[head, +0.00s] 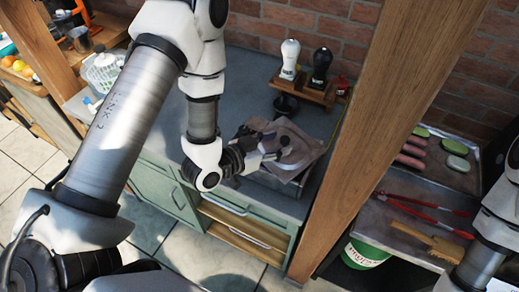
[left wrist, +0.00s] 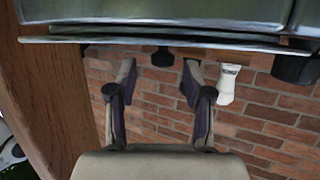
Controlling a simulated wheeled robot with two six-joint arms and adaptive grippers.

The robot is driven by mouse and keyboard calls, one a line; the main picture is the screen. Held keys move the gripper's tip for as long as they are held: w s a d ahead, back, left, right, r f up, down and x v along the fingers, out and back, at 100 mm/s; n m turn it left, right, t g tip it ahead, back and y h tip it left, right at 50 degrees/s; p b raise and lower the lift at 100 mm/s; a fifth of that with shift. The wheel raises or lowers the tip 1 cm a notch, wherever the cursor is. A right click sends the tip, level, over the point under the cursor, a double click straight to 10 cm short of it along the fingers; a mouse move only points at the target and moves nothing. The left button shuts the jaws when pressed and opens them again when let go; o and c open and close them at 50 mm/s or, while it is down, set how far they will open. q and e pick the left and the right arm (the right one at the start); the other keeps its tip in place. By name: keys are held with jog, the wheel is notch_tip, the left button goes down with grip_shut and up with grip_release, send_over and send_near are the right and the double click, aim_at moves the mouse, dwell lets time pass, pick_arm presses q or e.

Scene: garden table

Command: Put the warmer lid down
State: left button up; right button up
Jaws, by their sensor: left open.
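The warmer lid (head: 308,151) is a brownish, shiny metal cover lying over the metal warmer (head: 277,184) on the grey counter. In the head view, I cannot tell whether it sits fully level. My left gripper (head: 275,147) is over the lid, its fingers apart around a small dark knob, with nothing visibly gripped.
A white mill (head: 290,59) and a black mill (head: 320,66) stand on a wooden rack behind the warmer. A wooden post (head: 350,130) rises just right. Beyond it are a tray (head: 465,176), red tongs (head: 425,207) and a brush (head: 430,240).

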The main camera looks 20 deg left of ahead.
pick_arm(q)
jog(key=v, duration=0.3)
jog(key=shift+f+b, duration=0.25)
jog(key=shift+b, duration=0.1)
jog(key=r+p+v, duration=0.1)
jog(key=p+v, duration=0.5)
jog(key=p, duration=0.1)
jog(key=s+a+f+n+g+y, duration=0.2)
jog(key=s+f+n+g+y, duration=0.1)
jog(key=s+f+g, duration=0.3)
jog(key=s+a+f+n+g+y, duration=0.2)
jog(key=s+f+g, duration=0.4)
jog(key=s+f, duration=0.5)
jog(key=shift+a+f+n+g+y, duration=0.2)
jog(key=shift+f+n+g+y, duration=0.25)
jog(key=shift+y, duration=0.45)
